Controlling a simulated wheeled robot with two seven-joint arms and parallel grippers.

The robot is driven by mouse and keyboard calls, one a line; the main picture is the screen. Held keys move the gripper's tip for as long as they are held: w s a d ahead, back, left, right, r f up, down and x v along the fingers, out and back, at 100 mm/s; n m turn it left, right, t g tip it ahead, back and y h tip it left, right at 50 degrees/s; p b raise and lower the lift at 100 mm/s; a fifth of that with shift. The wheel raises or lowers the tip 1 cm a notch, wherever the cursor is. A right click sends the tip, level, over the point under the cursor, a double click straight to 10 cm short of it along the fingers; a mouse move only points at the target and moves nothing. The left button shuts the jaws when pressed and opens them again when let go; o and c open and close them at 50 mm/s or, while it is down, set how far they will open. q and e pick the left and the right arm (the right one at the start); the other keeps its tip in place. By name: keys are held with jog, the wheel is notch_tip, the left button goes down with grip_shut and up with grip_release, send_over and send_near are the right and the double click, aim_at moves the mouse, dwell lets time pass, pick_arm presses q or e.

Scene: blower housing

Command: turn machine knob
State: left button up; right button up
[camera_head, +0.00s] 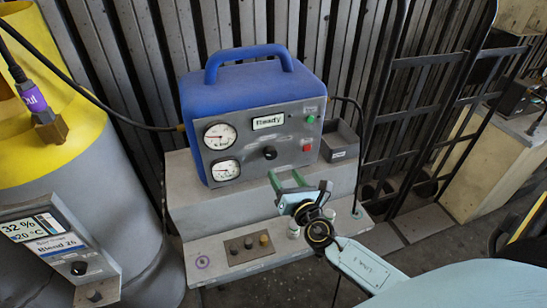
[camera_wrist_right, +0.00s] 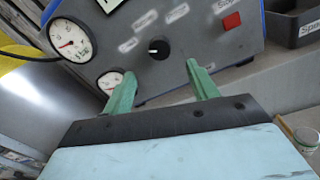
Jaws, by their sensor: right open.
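The blue machine (camera_head: 245,85) has a grey front panel with a black knob (camera_head: 269,152) low in its middle. The knob also shows in the right wrist view (camera_wrist_right: 159,49), with a small white mark on it. My right gripper (camera_head: 286,178) is open and empty, just below and in front of the knob. In the right wrist view its green fingers (camera_wrist_right: 160,72) are spread, and the knob appears between and beyond their tips, apart from them. My left gripper is not in view.
Two round gauges (camera_head: 220,136), a "Ready" display (camera_head: 268,121), a green button (camera_head: 310,119) and a red button (camera_head: 307,148) surround the knob. A grey bin (camera_head: 340,141) stands right of the machine. A yellow-topped tank (camera_head: 60,150) stands left.

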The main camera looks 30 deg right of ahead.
aim_at(272, 156)
jog(key=w, duration=0.3)
jog(key=w+d, duration=0.1)
jog(key=w, duration=0.4)
jog(key=shift+w+d+b, duration=0.25)
jog(key=shift+w+b, duration=0.05)
jog(key=shift+c, duration=0.5)
jog(key=c, duration=0.9)
jog(key=shift+f+m+b, duration=0.25)
jog(key=shift+m+b, duration=1.4)
jog(key=shift+m, duration=0.15)
jog(key=m+b, duration=0.2)
jog(key=m, duration=0.1)
jog(key=shift+m+b, duration=0.3)
jog(key=shift+m, duration=0.1)
jog(key=m+b, duration=0.2)
jog(key=m, duration=0.2)
jog(key=shift+a+r, duration=0.1)
jog(key=shift+m, duration=0.3)
jog(key=shift+h, duration=0.3)
